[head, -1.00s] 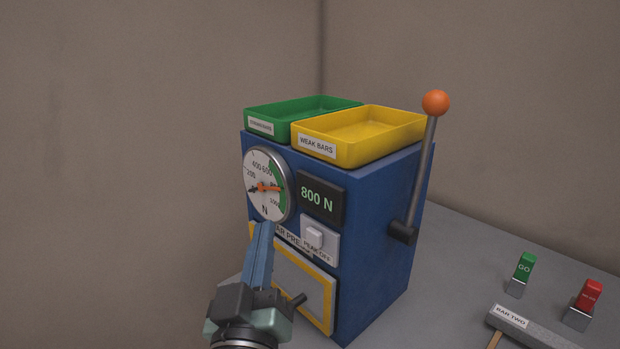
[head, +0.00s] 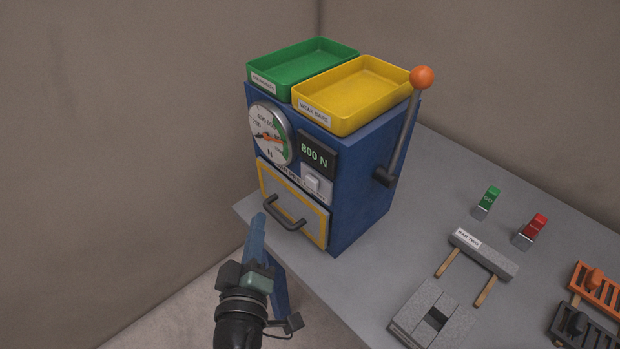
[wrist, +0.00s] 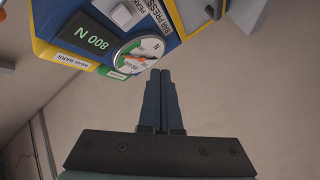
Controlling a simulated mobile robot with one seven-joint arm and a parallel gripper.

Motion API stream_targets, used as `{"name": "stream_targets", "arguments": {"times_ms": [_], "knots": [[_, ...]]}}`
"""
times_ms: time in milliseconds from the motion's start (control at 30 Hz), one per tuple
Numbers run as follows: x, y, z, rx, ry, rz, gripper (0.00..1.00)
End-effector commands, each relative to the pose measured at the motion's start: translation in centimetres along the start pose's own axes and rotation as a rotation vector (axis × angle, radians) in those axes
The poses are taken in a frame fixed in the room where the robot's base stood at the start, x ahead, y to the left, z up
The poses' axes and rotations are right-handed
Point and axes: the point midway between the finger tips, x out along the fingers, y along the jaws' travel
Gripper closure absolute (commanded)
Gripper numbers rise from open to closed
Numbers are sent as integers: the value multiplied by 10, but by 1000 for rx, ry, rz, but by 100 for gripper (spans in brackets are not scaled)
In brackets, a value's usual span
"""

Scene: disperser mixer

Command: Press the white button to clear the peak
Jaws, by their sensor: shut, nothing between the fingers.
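The white button (head: 313,183) sits on a light plate on the front of the blue press (head: 360,175), under a display (head: 315,155) reading 800 N. In the wrist view the button (wrist: 122,14) is at the top, with its plate partly cut off. A round gauge (head: 271,134) with orange and dark needles is left of the display. My gripper (head: 259,217) is shut and empty, in front of the press, lower left of the button and apart from it. In the wrist view the closed fingers (wrist: 160,75) point toward the gauge's edge.
A drawer-like door (head: 290,203) with a dark handle lies below the button. An orange-knobbed lever (head: 405,125) stands at the right side. Green (head: 302,65) and yellow (head: 352,93) trays sit on top. Blocks and racks lie on the right of the table (head: 360,270).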

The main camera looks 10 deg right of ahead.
Motion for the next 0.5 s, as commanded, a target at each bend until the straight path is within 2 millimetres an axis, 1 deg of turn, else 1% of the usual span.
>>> {"name": "stream_targets", "arguments": {"times_ms": [133, 267, 500], "knots": [[3, 3, 1, 1, -1, 1, 100], [10, 10, 5, 1, -2, 1, 100], [34, 29, 22, 1, -3, 1, 100]]}}
